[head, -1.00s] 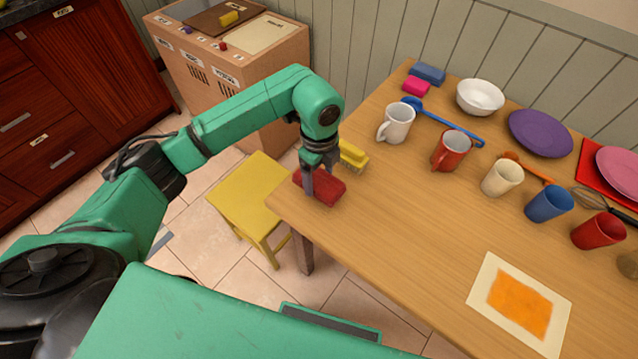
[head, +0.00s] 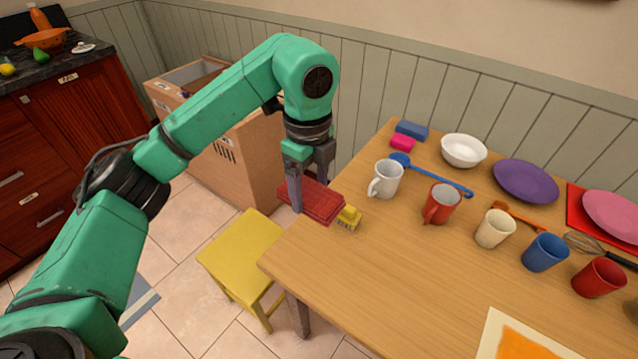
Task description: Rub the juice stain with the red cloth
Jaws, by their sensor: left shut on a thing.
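The left gripper points down and is shut on the cloth. The juice stain (head: 520,342) is an orange patch on a white square sheet (head: 490,338) at the bottom right, cut off by the picture's edge. The left gripper is well up and to the left of it. My right gripper is not in view.
Mugs, including a white one (head: 386,180) and a red one (head: 441,204), cross the table (head: 370,290). A blue ladle (head: 435,178) lies behind. A yellow stool (head: 243,252) stands left.

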